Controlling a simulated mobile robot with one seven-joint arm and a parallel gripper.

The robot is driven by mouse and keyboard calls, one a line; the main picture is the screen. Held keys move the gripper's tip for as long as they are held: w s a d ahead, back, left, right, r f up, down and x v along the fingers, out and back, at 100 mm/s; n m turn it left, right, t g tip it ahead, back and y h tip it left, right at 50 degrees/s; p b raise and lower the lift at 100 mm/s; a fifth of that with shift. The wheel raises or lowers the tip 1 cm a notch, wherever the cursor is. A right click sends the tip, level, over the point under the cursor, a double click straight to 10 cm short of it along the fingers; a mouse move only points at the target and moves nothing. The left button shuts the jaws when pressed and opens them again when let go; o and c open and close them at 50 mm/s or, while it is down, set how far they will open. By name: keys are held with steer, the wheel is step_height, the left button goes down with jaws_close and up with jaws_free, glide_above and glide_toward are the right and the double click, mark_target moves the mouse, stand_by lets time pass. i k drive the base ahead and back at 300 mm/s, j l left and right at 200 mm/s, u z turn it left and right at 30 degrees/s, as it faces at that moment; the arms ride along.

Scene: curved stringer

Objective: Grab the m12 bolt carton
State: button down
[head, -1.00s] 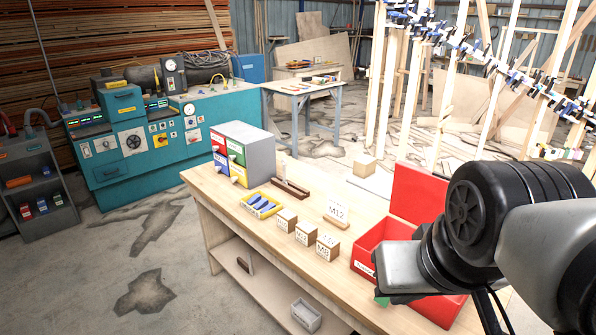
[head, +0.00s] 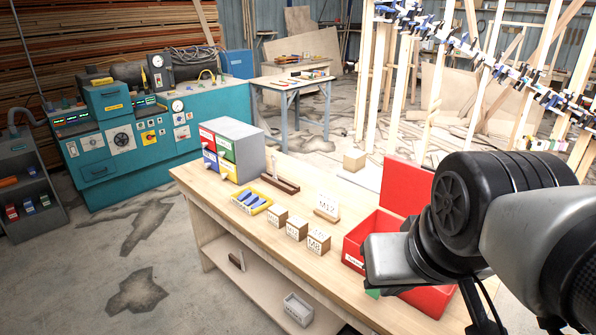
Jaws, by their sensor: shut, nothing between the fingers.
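Three small brown cartons stand in a row near the bench's front edge: a left carton (head: 276,218), a middle carton (head: 297,228) and a right carton (head: 318,241). Their printed labels are too small to read surely; the right one looks like M8, so I cannot tell which is the M12 bolt carton. A white card (head: 327,205) on a wooden stand behind them appears to read M12. My arm reaches in from the right, over the red bin and to the right of the cartons. My gripper's fingers do not show.
The wooden bench (head: 217,197) also holds a drawer cabinet (head: 245,150), a yellow tray (head: 269,206) with blue pieces, a dark wooden holder (head: 283,186) and a red bin (head: 361,236) with a raised lid. A lower shelf carries a white bin (head: 297,309).

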mark_target(297, 228)
steer(key=i+j+z, duration=0.3)
steer(key=j, duration=0.35)
steer(key=i+j+z, duration=0.1)
steer(key=i+j, duration=0.2)
steer(key=i+j+z, duration=0.15)
steer(key=j, duration=0.3)
steer(key=i+j+z, duration=0.15)
steer(key=j, duration=0.2)
steer(key=i+j+z, duration=0.15)
steer(key=j, duration=0.25)
steer(key=i+j+z, duration=0.15)
steer(key=j, duration=0.3)
steer(key=j+z, duration=0.1)
steer(key=j, duration=0.3)
